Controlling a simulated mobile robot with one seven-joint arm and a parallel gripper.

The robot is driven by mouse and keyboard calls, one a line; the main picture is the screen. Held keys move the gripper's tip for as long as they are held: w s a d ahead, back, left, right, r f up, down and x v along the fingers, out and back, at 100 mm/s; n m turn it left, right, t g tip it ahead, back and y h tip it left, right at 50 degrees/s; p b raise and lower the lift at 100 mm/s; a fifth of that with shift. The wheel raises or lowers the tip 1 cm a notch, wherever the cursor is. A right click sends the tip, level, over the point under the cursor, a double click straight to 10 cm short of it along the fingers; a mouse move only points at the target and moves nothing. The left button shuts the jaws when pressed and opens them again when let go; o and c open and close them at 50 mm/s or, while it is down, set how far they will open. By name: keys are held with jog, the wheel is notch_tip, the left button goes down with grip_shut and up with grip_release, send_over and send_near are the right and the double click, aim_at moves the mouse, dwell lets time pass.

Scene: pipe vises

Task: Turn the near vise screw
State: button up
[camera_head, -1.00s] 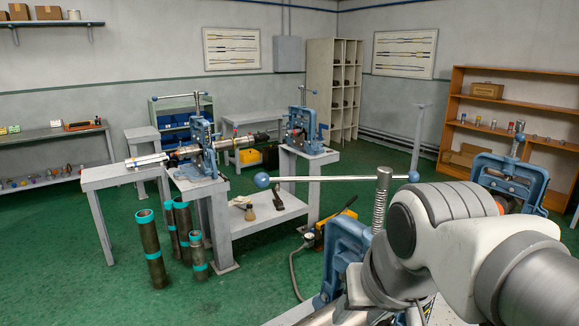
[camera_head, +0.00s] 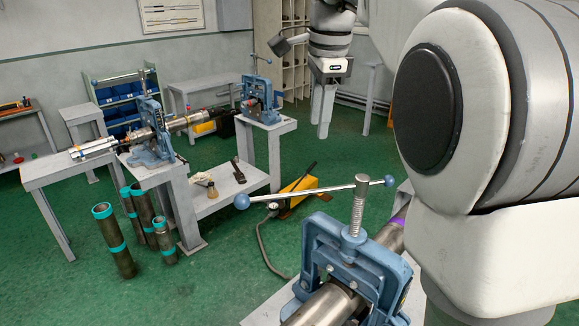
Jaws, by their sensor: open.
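The near vise (camera_head: 385,262) is a blue yoke on a grey stand at the lower middle right. Its threaded steel screw (camera_head: 357,208) stands upright from the top. A steel bar handle (camera_head: 300,191) crosses the screw head, with a blue ball at each end, running nearly left to right in the picture. A metal pipe (camera_head: 325,306) passes through the vise. My gripper (camera_head: 322,128) hangs fingers down in the upper middle, apart from the handle and above it in the picture. It is open and empty. My arm covers the right side.
Two more blue vises (camera_head: 150,135) (camera_head: 257,98) stand on grey stands at left and centre back. Teal-banded pipes (camera_head: 115,242) stand on the green floor at left. A yellow tool (camera_head: 298,190) lies on the floor behind the handle.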

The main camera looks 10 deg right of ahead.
aim_at(310, 190)
jog(key=w+f, duration=0.1)
jog(key=f, duration=0.4)
jog(key=w+f, duration=0.1)
jog(key=f, duration=0.5)
jog(key=w+f, duration=0.1)
jog(key=f, duration=0.4)
jog(key=shift+a+f, duration=0.1)
jog(key=shift+f, duration=0.2)
grip_shut()
jog(key=shift+w, duration=0.1)
dwell(0.5)
